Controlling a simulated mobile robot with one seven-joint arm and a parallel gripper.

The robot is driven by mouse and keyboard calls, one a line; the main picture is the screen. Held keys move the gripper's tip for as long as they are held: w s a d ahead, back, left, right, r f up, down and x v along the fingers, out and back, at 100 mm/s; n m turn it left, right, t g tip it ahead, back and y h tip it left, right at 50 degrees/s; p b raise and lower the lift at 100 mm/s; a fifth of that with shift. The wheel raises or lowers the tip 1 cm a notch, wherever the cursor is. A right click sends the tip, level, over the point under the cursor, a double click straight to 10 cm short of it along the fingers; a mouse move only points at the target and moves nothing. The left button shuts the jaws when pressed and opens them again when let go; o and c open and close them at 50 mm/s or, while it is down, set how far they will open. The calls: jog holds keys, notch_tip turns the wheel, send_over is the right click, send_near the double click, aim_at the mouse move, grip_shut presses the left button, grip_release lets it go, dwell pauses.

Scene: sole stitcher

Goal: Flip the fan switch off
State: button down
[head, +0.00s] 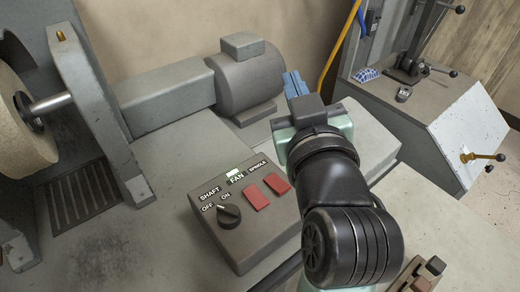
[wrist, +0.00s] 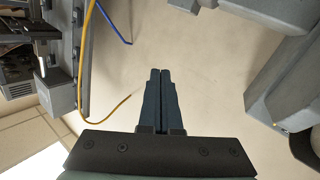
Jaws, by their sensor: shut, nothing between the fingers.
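A grey-brown control box (head: 240,250) sits on the machine's bench in the head view. Its top has labels SHAFT, FAN and SPINDLE. Below FAN is a red rocker switch (head: 256,197), the fan switch; its tilt is hard to tell. A small pale-green lit patch (head: 232,171) shows above the FAN label. My gripper (head: 294,83) is shut and empty, beyond the box and to its right, apart from the switch. In the wrist view its fingers (wrist: 160,74) are together, with only wall and machine parts beyond; the switch does not show there.
A black rotary knob (head: 229,214) with OFF and ON marks is left of the fan switch; another red switch (head: 277,184) is right of it. A grey motor (head: 247,82) stands behind, a large wheel (head: 22,125) at left. A yellow hose (wrist: 87,60) hangs nearby.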

jog(key=s+f+n+g+y+p, duration=0.2)
jog(key=s+p, duration=0.4)
jog(key=p, duration=0.4)
jog(key=s+f+n+g+y+p, duration=0.1)
jog(key=s+f+g+y+p, duration=0.2)
jog(key=s+g+p, duration=0.3)
jog(key=f+g+p, duration=0.1)
jog(key=p, duration=0.3)
jog(key=shift+f+n, duration=0.4)
jog(key=shift+w, duration=0.1)
send_over(260, 200)
jog(key=f, duration=0.5)
jog(key=shift+s+d+f+p, duration=0.15)
jog(key=shift+s+f+p, duration=0.1)
jog(key=shift+f+p, duration=0.15)
notch_tip(260, 200, down, 3)
jog(key=shift+w+r, duration=0.15)
jog(key=shift+w+a+f, duration=0.1)
jog(key=shift+a+f, duration=0.1)
jog(key=shift+f, duration=0.6)
